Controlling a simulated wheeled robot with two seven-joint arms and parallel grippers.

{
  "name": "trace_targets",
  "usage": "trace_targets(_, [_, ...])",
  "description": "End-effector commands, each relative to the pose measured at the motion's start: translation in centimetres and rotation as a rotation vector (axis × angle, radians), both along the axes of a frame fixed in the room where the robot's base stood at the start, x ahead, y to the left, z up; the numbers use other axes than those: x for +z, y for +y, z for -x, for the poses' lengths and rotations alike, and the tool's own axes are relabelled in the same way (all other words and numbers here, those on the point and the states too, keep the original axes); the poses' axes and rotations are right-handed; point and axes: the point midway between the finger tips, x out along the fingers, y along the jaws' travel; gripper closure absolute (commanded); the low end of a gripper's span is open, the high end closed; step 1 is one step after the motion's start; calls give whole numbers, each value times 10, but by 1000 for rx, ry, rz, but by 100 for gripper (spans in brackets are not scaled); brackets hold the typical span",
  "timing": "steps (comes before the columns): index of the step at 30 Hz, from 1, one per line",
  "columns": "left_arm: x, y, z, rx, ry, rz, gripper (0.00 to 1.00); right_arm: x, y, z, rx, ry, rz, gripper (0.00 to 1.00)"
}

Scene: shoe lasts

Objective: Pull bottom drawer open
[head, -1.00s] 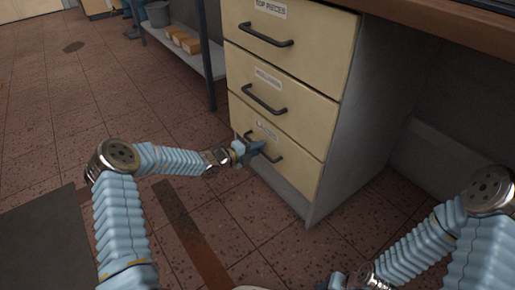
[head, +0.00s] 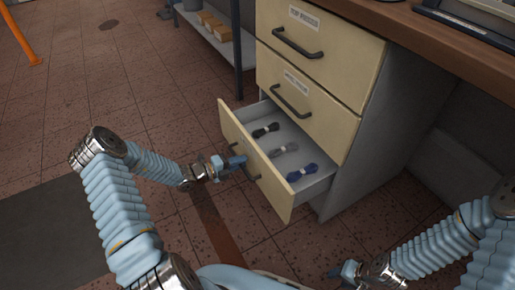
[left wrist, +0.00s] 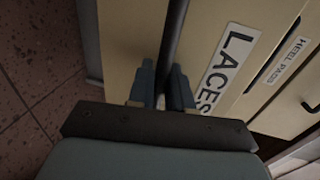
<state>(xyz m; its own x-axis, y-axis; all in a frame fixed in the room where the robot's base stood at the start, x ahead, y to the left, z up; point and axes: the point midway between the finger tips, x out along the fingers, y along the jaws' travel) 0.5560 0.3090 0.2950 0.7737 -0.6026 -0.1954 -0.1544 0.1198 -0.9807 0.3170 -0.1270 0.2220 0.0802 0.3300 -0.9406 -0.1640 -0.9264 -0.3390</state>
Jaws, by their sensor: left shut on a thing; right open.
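The bottom drawer (head: 257,165) of the cream cabinet stands part-way open in the head view, with bundles of laces inside: black (head: 266,130), grey (head: 283,150) and blue (head: 302,172). My left gripper (head: 236,163) is at the drawer's front. In the left wrist view its two fingers (left wrist: 163,90) are shut around the dark bar handle (left wrist: 173,40), beside a label reading LACES (left wrist: 228,72). In the head view the handle is mostly hidden by the drawer front and gripper. My right gripper (head: 345,272) is open and empty low at the bottom, apart from the cabinet.
The middle drawer (head: 300,100) and top drawer (head: 315,42) are closed. A wooden worktop (head: 440,38) overhangs at the right. A grey shelf (head: 212,38) with boxes and a dark post stands behind left. The tiled floor in front of the drawer is clear.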

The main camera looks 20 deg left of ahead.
Motion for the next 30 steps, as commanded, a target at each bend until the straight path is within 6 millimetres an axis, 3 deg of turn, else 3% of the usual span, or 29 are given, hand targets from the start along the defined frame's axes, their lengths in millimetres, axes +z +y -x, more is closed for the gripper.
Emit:
trace_targets(3, [3, 21, 27, 2, 3, -1, 100, 13, -1, 0, -2, -1, 2, 57])
trace_targets(15, [0, 79, 102, 0, 2, 0, 100, 27, -2, 0, -3, -4, 6, 57])
trace_targets(21, [-1, 96, 124, -1, 3, 0, 100, 29, -1, 0, -1, -3, 5, 57])
trace_targets(30, [-1, 104, 135, -2, 2, 0, 100, 30, -1, 0, 0, -3, 4, 57])
